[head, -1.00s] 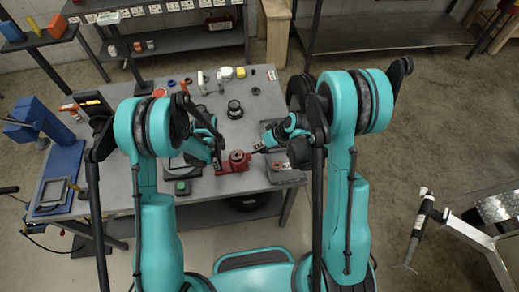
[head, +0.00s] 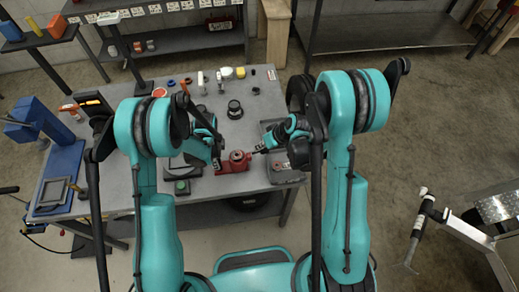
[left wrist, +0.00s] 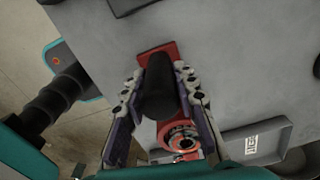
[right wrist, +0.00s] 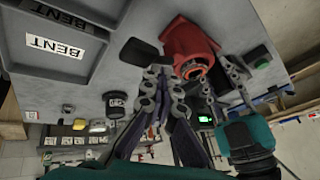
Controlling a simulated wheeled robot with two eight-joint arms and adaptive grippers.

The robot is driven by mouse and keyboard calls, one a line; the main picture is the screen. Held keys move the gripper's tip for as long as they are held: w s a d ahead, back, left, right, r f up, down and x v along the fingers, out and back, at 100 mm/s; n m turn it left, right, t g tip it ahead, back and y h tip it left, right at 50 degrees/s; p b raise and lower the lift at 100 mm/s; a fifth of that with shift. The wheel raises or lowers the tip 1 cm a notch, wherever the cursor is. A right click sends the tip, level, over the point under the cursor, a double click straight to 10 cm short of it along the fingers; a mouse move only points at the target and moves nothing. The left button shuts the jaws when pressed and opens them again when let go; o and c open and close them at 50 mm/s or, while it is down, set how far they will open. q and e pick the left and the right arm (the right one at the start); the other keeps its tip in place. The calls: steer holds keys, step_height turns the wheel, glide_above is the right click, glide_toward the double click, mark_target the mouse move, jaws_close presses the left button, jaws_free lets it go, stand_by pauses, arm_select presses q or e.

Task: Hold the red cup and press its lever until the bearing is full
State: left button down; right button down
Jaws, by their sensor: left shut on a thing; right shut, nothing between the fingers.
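The red cup (head: 237,157) stands on its red base near the front edge of the grey table. In the left wrist view its round opening shows a metal ring (left wrist: 182,138). My left gripper (head: 217,160) is at the left end of the base; in its wrist view the fingers (left wrist: 160,95) are shut on a black grip (left wrist: 158,88) above the red base. In the right wrist view the red cup (right wrist: 190,45) is just beyond my right gripper (right wrist: 165,80), which is shut and empty, close to the cup's right side. I cannot make out the lever apart from the black grip.
A grey tray (right wrist: 88,22) labelled BENT lies beside the cup; it also shows in the head view (head: 287,177). A green-topped box (head: 182,187) is left of the cup. A black round part (head: 235,109) and small pieces stand farther back.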

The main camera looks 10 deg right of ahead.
mark_target(255, 152)
steer(key=shift+d+f, duration=0.25)
steer(key=shift+f, duration=0.45)
stand_by(0.9)
steer(key=shift+a+r, duration=0.2)
steer(key=shift+r, duration=0.55)
steer(key=shift+a+r, duration=0.2)
steer(key=shift+r, duration=0.5)
steer(key=shift+a+r, duration=0.25)
steer(key=shift+r, duration=0.55)
steer(key=shift+a+r, duration=0.25)
steer(key=shift+r, duration=0.55)
steer(key=shift+a+r, duration=0.25)
steer(key=shift+r, duration=0.55)
arm_select(q)
steer(key=c, duration=1.1)
jaws_free()
